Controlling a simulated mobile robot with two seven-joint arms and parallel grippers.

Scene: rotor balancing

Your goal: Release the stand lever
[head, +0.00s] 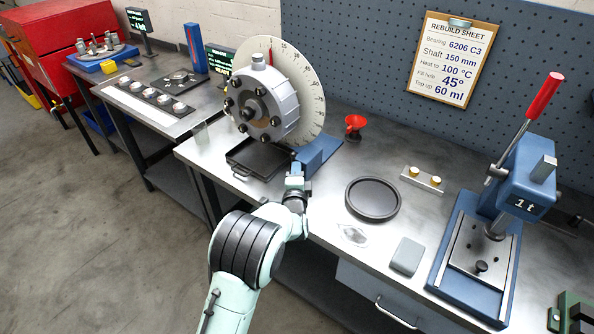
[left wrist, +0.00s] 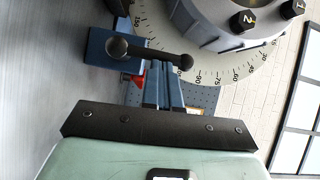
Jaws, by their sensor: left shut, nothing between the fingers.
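The grey rotor housing (head: 262,105) with its white dial (head: 305,85) stands on a blue stand (head: 318,152) at the back of the bench. In the left wrist view the stand lever (left wrist: 150,53), a dark bar with ball ends, lies crosswise by the blue stand (left wrist: 100,46). The dial (left wrist: 205,65) shows behind it. My left gripper (head: 295,168) is at the stand's near side. Its fingers (left wrist: 164,72) are shut and empty, right at the lever; I cannot tell whether they touch it. The lever is hidden in the head view. My right gripper is not in view.
A black tray (head: 258,160) sits under the housing. To the right are a red funnel (head: 355,124), a round black dish (head: 372,199), a grey block (head: 407,256) and a blue press (head: 500,215). The bench between funnel and dish is mostly clear.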

